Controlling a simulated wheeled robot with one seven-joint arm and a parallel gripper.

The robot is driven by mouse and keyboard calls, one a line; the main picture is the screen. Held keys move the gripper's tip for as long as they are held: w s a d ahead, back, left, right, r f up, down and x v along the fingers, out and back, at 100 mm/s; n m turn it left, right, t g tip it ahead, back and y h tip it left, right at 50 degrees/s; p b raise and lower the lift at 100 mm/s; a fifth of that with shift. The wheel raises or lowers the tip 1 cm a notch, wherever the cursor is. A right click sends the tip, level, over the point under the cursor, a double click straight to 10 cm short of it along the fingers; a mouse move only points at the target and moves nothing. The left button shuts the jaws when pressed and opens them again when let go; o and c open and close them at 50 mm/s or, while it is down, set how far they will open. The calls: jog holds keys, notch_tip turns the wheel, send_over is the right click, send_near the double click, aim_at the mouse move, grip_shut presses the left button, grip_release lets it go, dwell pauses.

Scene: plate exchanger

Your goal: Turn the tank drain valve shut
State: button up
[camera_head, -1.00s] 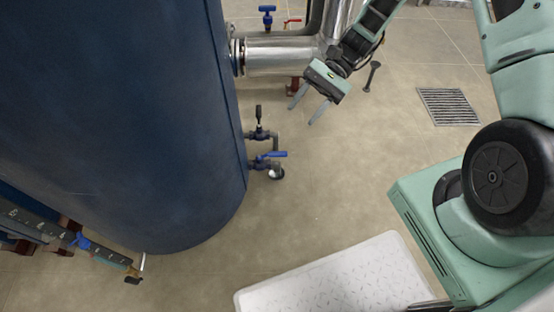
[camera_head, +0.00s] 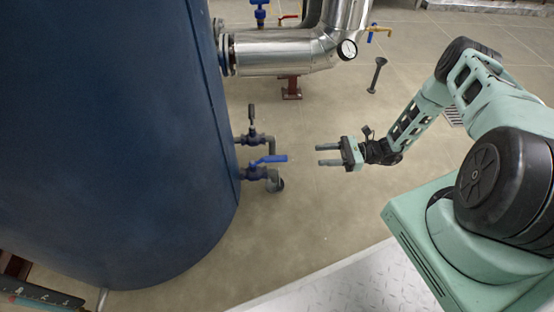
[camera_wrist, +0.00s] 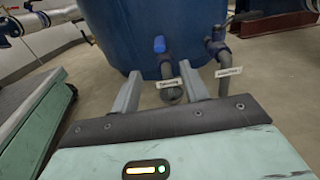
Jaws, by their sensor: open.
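A dark blue tank (camera_head: 120,130) fills the left of the head view. Two valves sit low on its right side. The lower valve has a blue lever (camera_head: 268,159) pointing right, away from the tank, roughly along its pipe. The upper valve has a dark lever (camera_head: 251,112) pointing up in the picture. My gripper (camera_head: 320,155) is open and empty, to the right of the blue lever and apart from it, fingers pointing at the tank. In the wrist view the blue lever (camera_wrist: 159,44) shows beyond and between my fingers (camera_wrist: 163,80), end-on. A small white label hangs below it.
A silver pipe (camera_head: 280,55) with a gauge (camera_head: 347,49) runs behind the valves. A dark floor stand (camera_head: 377,75) is farther back. A white tread plate (camera_head: 350,285) is in front. The floor between my gripper and the valves is clear.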

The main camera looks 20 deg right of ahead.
aim_at(277, 157)
jog(key=b+x, duration=0.5)
jog(key=x, duration=0.9)
jog(key=shift+a+f, duration=0.15)
jog(key=shift+w+a, duration=0.15)
jog(key=shift+a, duration=0.3)
grip_shut()
